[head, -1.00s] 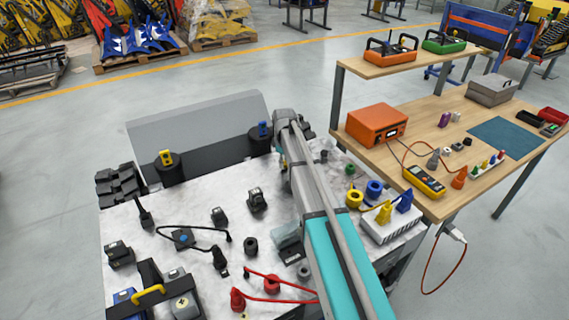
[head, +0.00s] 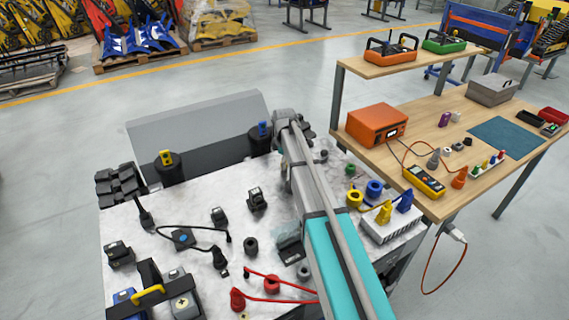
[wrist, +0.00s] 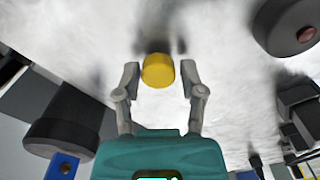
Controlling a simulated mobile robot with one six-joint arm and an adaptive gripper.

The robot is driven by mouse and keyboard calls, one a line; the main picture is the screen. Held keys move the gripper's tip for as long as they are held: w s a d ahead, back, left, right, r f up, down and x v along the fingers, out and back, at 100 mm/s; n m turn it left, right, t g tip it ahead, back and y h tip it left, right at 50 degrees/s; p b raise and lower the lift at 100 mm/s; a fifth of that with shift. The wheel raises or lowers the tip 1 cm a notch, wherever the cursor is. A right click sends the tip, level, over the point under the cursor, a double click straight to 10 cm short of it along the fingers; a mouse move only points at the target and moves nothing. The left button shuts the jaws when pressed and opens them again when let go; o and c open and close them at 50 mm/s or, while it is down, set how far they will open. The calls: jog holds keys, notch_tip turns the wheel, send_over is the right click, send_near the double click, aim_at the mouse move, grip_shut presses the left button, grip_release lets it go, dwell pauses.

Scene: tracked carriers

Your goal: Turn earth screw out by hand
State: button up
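A yellow round knob (wrist: 158,71), which looks like the earth screw, stands out from a pale mottled surface in the wrist view. My gripper (wrist: 160,75) has one finger on each side of the knob. Gaps show between the fingers and the knob, so they are apart from it and the gripper is open. In the head view my arm reaches across the carrier's light top (head: 150,215), and its links hide the knob and the fingertips.
Dark cylinders with a yellow tag (head: 166,160) and a blue tag (head: 263,131) stand at the carrier's back edge. Cables, plugs and small dark blocks (head: 257,200) crowd its top. A wooden bench (head: 440,195) with an orange box (head: 376,123) and a yellow meter (head: 424,181) stands right.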

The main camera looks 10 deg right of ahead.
jog(key=shift+o, duration=0.8)
jog(key=m, duration=0.6)
jog(key=shift+m, duration=1.9)
